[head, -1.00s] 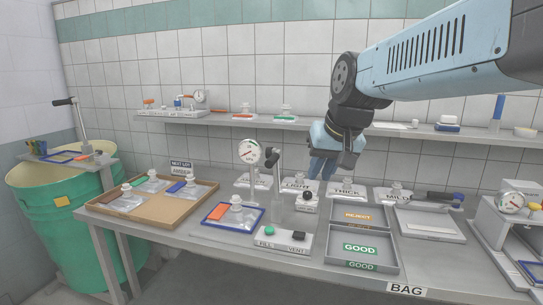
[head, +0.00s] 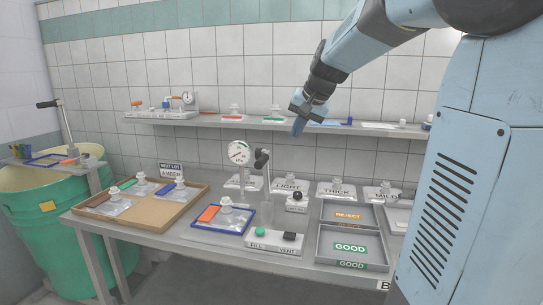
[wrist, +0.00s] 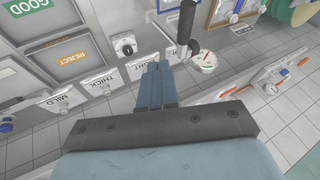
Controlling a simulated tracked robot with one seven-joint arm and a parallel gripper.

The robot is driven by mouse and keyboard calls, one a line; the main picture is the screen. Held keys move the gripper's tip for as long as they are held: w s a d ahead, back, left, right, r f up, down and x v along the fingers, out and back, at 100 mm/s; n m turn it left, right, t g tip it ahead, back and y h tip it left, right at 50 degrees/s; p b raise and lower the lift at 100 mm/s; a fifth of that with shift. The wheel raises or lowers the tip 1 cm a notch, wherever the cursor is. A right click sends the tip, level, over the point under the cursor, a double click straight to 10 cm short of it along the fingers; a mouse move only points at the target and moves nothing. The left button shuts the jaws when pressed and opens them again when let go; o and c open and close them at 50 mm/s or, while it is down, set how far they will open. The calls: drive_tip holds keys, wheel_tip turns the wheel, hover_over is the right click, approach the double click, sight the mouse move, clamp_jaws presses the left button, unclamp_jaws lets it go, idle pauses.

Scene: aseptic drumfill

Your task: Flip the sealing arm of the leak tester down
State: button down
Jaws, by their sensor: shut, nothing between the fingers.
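The leak tester stands on the bench with a round dial gauge (head: 239,152), a FILL/VENT base (head: 274,243) with green and black buttons, and a sealing arm with a black handle (head: 262,158). The sealing arm stands upright beside the gauge. In the wrist view the black handle (wrist: 187,28) and the gauge (wrist: 203,61) lie beyond and right of my fingertips. My gripper (head: 298,128) is shut and empty, pointing down above and right of the handle, apart from it. Its fingers also show in the wrist view (wrist: 157,70).
A cardboard tray (head: 150,218) with pouches sits left, and a blue-framed pouch (head: 222,216) lies before the tester. REJECT and GOOD bins (head: 350,268) stand right. A wall shelf (head: 225,121) runs behind. A black knob (head: 298,196) stands right of the handle.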

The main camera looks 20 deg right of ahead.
drive_tip(key=shift+f, duration=0.1)
drive_tip(key=w+a+f, duration=0.5)
drive_tip(key=w+f, duration=0.2)
drive_tip(key=f, duration=0.2)
drive_tip(key=shift+f, duration=0.15)
idle(0.4)
idle(0.4)
